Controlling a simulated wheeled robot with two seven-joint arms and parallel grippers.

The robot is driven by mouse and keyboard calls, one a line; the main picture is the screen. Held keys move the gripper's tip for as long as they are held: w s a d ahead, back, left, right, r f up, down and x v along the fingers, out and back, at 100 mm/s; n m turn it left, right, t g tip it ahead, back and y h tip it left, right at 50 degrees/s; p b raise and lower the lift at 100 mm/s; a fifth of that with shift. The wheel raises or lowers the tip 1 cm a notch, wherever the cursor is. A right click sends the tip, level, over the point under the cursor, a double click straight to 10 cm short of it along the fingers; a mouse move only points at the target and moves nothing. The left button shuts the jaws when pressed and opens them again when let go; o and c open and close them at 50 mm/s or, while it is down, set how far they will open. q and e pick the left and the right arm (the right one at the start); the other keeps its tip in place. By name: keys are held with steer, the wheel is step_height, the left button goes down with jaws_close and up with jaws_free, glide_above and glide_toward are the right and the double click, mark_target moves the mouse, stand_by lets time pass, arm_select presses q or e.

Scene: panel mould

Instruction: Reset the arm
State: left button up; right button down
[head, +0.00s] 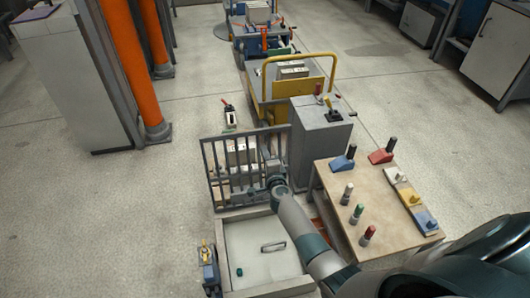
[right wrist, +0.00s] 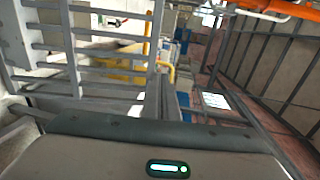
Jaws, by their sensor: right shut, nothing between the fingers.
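My right arm (head: 305,235) comes in from the lower right of the head view and reaches forward. My right gripper (head: 272,168) is at its far end, by the right side of a grey barred gate (head: 213,170). It is shut and empty; its fingertips are small and hard to make out. The right wrist view shows my own grey wrist housing with a green light along the bottom, and grey bars (right wrist: 100,47) close at upper left. I cannot tell whether the gripper touches the gate. My left gripper is not in view.
A grey box with a lever (head: 322,145) stands just right of the gripper. A table (head: 335,205) with coloured knobs and switches stands further right. A shallow tray with a handle (head: 245,240) lies below the gate. A yellow-railed cart (head: 265,90) stands behind.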

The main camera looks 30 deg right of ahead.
stand_by(0.8)
